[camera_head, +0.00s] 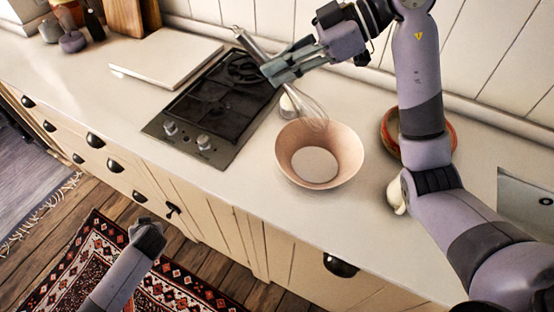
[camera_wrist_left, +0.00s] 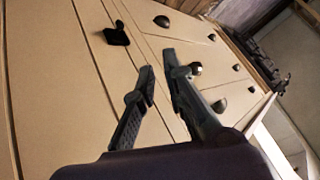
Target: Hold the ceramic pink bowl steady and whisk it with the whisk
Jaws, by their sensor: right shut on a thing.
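The pink bowl (camera_head: 346,158) stands upright on the counter, right of the stove; a pale round area shows at its bottom. My right gripper (camera_head: 270,70) is shut on the whisk (camera_head: 312,112) by its handle, above the stove's back right corner. The whisk is tilted, its handle end up to the left and its wire loops down to the right, over the bowl's far rim in the picture. I cannot tell whether they touch the bowl. My left gripper (camera_wrist_left: 157,64) is open and empty in the left wrist view, in front of the cabinet fronts, away from the bowl.
A black gas stove (camera_head: 215,105) lies left of the bowl. A reddish dish (camera_head: 390,130) is partly behind my right arm, with a white object (camera_head: 396,195) nearer the front. A white board (camera_head: 165,60) lies at the back left. The counter in front of the bowl is clear.

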